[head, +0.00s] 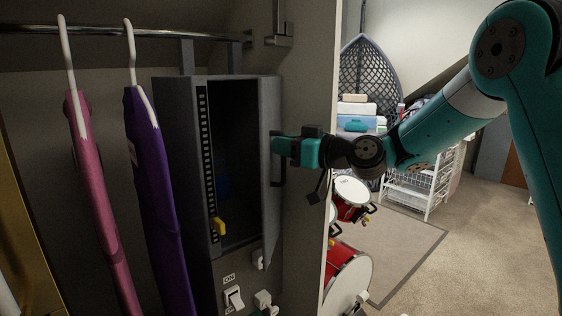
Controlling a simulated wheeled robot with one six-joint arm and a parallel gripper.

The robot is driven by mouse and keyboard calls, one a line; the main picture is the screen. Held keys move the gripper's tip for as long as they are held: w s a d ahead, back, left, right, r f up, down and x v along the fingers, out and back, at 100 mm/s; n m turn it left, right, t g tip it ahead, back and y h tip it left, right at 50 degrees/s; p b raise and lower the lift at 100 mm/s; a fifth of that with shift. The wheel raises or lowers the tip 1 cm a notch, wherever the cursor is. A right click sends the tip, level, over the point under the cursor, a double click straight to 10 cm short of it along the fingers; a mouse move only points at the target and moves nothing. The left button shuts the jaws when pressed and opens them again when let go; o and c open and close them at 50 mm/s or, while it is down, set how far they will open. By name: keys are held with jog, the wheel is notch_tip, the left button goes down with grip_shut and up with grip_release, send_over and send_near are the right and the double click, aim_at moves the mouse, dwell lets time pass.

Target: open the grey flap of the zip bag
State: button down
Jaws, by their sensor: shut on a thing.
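The grey zip bag (182,150) hangs by straps from the rail in the closet. Its grey flap (270,205) stands swung out at the right of the bag, seen nearly edge-on. The dark inside (237,140) shows, with something blue dimly visible within. A zip strip with teeth (208,150) runs down the left edge of the opening, and a yellow zip pull (220,227) sits near its bottom. My gripper (279,146) is shut on the dark handle (277,176) on the flap's right side. The gripper hides the handle's upper part.
A pink garment (95,190) and a purple garment (152,190) hang at the left. A pale closet panel (312,220) stands just right of the flap. A switch (234,297) lies below the bag. Red drums (349,275) and a wire rack (415,190) stand beyond; open floor lies at right.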

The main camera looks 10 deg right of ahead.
jog(key=shift+w+d+r+b, duration=0.1)
jog(key=shift+d+b, duration=0.4)
jog(key=shift+d, duration=0.35)
jog(key=shift+w+d+r+b, duration=0.1)
jog(key=shift+d+b, duration=0.4)
jog(key=shift+d, duration=0.3)
jog(key=c, duration=1.4)
grip_release()
jog(key=shift+o, duration=0.2)
jog(key=shift+a, duration=0.1)
jog(key=shift+s+a+f, duration=0.1)
jog(key=shift+s+a, duration=0.05)
jog(key=shift+s, duration=0.05)
